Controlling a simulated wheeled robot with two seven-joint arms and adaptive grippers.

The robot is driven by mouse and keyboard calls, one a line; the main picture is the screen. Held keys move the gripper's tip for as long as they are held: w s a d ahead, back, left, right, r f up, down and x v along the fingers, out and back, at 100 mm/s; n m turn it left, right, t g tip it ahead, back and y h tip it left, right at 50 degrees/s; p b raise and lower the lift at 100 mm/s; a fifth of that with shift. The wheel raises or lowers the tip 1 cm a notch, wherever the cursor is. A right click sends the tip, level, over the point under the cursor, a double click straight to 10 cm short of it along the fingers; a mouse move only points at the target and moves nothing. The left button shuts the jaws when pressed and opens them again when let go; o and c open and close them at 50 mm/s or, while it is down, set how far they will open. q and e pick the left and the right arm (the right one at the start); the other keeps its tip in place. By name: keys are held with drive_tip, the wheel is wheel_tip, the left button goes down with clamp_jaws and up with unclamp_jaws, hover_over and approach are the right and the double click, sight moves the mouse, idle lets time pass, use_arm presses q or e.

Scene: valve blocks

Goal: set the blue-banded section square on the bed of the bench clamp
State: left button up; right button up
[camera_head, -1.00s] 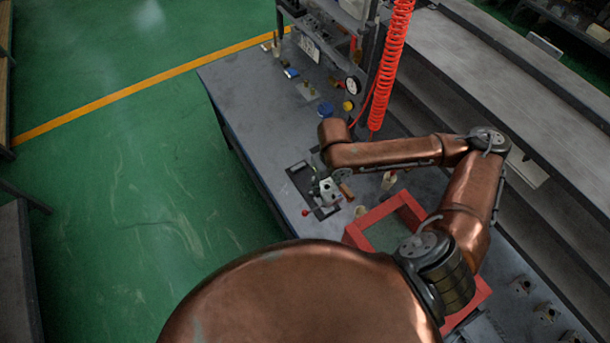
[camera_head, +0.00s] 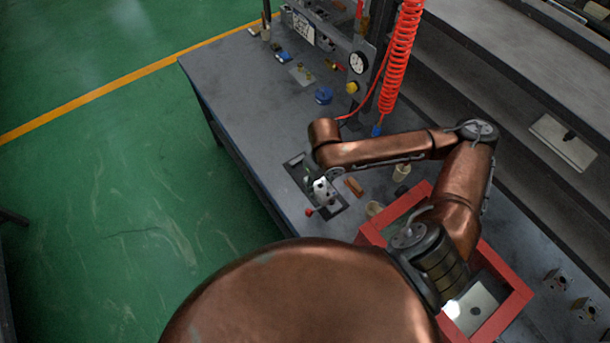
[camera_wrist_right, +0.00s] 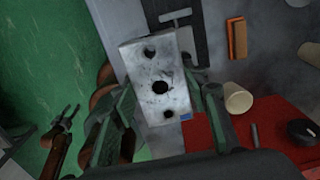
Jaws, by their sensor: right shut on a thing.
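A pale grey metal block with dark round holes (camera_wrist_right: 160,82) is between the fingers of my right gripper (camera_wrist_right: 165,105); a small blue patch shows at its lower edge in the right wrist view. In the head view the block (camera_head: 320,188) is over or at the bench clamp (camera_head: 296,166), a dark plate with a red-knobbed handle. The right gripper (camera_head: 315,177) is mostly hidden by the wrist there. Whether the block touches the bed I cannot tell. My left gripper (camera_wrist_right: 69,113) hangs over the green floor, small, its fingers apart, empty.
A red-rimmed tray (camera_head: 515,302) is right of the clamp. A gauge panel (camera_head: 357,63) and red coiled hose (camera_head: 399,60) rise behind. The bench's left part is mostly clear.

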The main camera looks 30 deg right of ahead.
drive_tip(key=w+d+f, duration=0.1)
drive_tip(key=w+f, duration=0.2)
drive_tip(key=w, duration=0.1)
drive_tip(key=w+d+f, duration=0.1)
drive_tip(key=w+f, duration=0.1)
drive_tip(key=w, duration=0.2)
drive_tip(key=w+d+f, duration=0.1)
drive_tip(key=w+f, duration=0.2)
drive_tip(key=w, duration=0.1)
drive_tip(key=shift+w+f+b, duration=0.25)
drive_tip(key=shift+f+b, duration=0.05)
drive_tip(key=shift+f, duration=0.05)
drive_tip(key=shift+w+d+f, duration=0.2)
drive_tip(key=shift+w+f, duration=0.3)
drive_tip(key=shift+f, duration=1.6)
drive_tip(key=shift+f, duration=0.15)
drive_tip(key=o, duration=1.6)
drive_tip(key=shift+s, duration=0.1)
drive_tip(key=shift+c, duration=0.2)
wheel_tip(320, 180, up, 12)
